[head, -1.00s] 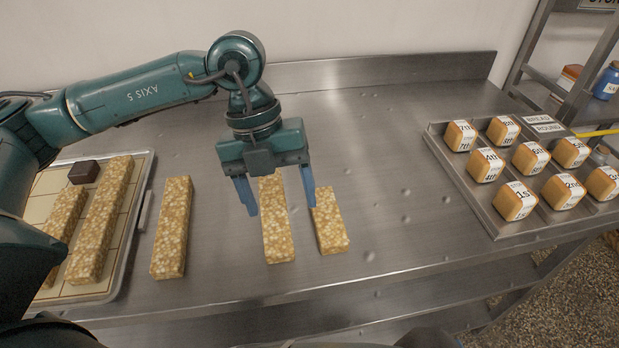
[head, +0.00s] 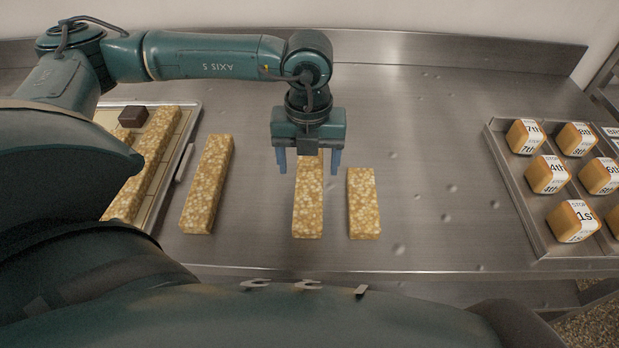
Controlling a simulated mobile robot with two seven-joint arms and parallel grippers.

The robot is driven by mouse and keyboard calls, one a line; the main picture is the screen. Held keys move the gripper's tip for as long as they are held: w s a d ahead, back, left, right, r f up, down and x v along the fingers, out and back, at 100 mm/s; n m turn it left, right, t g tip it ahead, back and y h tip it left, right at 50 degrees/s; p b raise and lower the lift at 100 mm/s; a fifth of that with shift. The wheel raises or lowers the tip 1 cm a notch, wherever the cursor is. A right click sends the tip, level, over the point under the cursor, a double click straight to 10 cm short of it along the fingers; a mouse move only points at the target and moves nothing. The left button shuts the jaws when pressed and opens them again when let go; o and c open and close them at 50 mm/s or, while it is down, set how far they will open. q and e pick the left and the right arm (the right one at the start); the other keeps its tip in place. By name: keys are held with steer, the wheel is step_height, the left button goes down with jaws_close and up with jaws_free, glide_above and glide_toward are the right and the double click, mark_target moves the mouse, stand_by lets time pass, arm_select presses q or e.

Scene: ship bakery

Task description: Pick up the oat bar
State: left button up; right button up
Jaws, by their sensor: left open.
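Three oat bars lie on the steel counter in the head view: a long one at left (head: 207,185), a long one in the middle (head: 308,205) and a shorter one at right (head: 363,205). More oat bars (head: 153,150) lie on a tray at the left. My left gripper (head: 308,165) is open and points down over the far end of the middle bar, with one blue finger on each side of it in the picture. Whether the fingers reach down beside the bar, I cannot tell. My right gripper is not in view.
The left tray (head: 186,160) also holds a dark brown block (head: 133,116). A metal tray (head: 520,208) with several labelled bread cubes (head: 573,220) stands at the right. The steel counter (head: 440,130) between is clear except for small drops or specks.

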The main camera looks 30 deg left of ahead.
mark_target(310, 176)
arm_select(q)
steer(key=shift+d+f, duration=0.1)
steer(key=shift+f, duration=1.8)
steer(key=c, duration=1.2)
